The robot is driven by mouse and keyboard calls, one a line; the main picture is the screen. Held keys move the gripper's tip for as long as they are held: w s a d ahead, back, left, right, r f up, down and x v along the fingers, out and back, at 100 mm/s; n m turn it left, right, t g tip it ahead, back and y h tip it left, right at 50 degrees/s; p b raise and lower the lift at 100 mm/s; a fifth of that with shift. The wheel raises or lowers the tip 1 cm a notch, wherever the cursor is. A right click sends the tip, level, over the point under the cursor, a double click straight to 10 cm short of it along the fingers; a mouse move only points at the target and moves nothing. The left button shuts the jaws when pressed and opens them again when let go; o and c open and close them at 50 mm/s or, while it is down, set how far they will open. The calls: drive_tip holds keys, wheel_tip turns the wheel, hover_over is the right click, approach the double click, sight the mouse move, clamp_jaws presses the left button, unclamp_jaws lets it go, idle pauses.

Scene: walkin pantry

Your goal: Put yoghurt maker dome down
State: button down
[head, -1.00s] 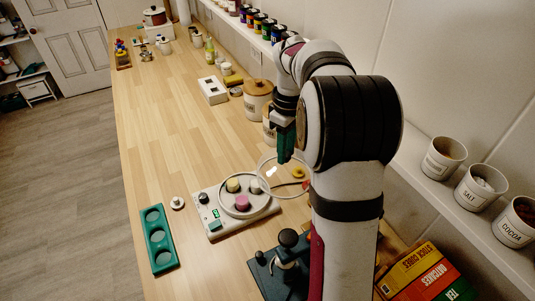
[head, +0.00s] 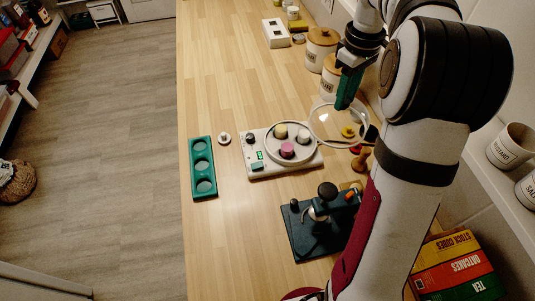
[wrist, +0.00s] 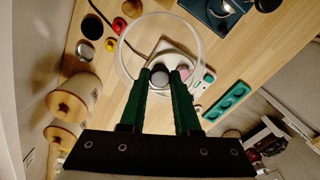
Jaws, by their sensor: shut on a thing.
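My gripper (head: 346,103) is shut on the clear yoghurt maker dome (head: 338,125), holding it from above. The dome is see-through with a pale rim, and its rim also shows in the wrist view (wrist: 198,42). It hangs to the right of the yoghurt maker (head: 259,168), overlapping its right edge in the head view. The maker is a white base with a round well holding a cream, a grey and a pink jar (head: 287,150). In the wrist view my green fingers (wrist: 163,85) reach to the dome, with part of the maker seen through it. The exact height of the dome is unclear.
A green tray with three round recesses (head: 203,151) lies left of the maker, with a small white round piece (head: 224,138) between. A dark press-like device (head: 305,240) stands in front. Wooden-lidded canisters (head: 321,48) stand behind. The counter's left side is mostly clear.

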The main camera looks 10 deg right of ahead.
drive_tip(key=s+a+f+n, duration=0.25)
drive_tip(key=a+n, duration=0.55)
drive_tip(key=a, duration=0.8)
drive_tip(key=s+a+f+n, duration=0.3)
drive_tip(key=s+a+n, duration=0.15)
drive_tip(key=a, duration=0.25)
drive_tip(key=s+a+f+n, duration=0.2)
drive_tip(key=s+a+n, duration=0.2)
drive_tip(key=a+n, duration=0.15)
drive_tip(key=f, duration=0.6)
drive_tip(key=a+f, duration=0.1)
drive_tip(key=f, duration=0.3)
drive_tip(key=shift+s+f, duration=0.1)
drive_tip(key=shift+s, duration=0.1)
drive_tip(key=shift+f, duration=0.1)
drive_tip(key=c, duration=0.6)
unclamp_jaws()
